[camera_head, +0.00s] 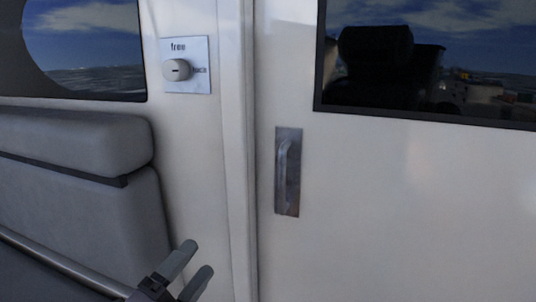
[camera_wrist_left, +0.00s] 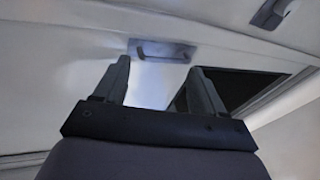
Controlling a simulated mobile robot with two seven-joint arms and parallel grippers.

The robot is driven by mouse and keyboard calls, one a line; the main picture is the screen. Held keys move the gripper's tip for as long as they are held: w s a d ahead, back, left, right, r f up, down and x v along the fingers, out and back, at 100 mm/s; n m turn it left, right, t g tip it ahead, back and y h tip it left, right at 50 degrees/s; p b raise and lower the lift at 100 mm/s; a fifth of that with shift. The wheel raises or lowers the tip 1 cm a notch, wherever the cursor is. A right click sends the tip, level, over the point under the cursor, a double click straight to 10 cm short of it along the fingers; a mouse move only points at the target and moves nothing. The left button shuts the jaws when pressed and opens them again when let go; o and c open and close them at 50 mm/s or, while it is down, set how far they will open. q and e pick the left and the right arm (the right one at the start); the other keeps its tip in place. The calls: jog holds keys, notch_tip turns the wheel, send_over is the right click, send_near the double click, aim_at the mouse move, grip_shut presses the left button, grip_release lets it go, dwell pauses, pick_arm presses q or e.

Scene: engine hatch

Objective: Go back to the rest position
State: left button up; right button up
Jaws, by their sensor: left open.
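My left gripper (camera_head: 190,268) is at the bottom of the head view, left of the door seam. Its two grey fingers are apart with nothing between them. In the left wrist view the same gripper (camera_wrist_left: 158,82) shows both fingers spread and empty. It is apart from the wall, the door and the seat in the head view. My right gripper is in neither view.
A white door (camera_head: 400,200) with a metal handle (camera_head: 287,172) and a dark window (camera_head: 430,60) fills the right. A knob on a plate marked "free" (camera_head: 186,65) is on the wall at left.

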pick_arm(q)
jog(key=s+a+f+n+g+y, duration=0.1)
jog(key=s+a+f+n+y, duration=0.15)
jog(key=f+n, duration=0.4)
jog(key=s+a+f+n+g+y, duration=0.1)
jog(key=s+a+f+n+y, duration=0.1)
jog(key=f+n+y, duration=0.35)
jog(key=s+a+f+n+g+p, duration=0.1)
jog(key=s+a+f+n+g, duration=0.1)
jog(key=s+f+n+g, duration=0.95)
notch_tip(320, 180, up, 7)
jog(key=s+m+t+y+p, duration=0.1)
jog(key=t+p, duration=0.4)
jog(key=p, duration=0.8)
jog(key=shift+s+a+m+p, duration=0.3)
jog(key=shift+s+a+m, duration=0.15)
jog(key=shift+s+m, duration=0.4)
jog(key=shift+c, duration=0.3)
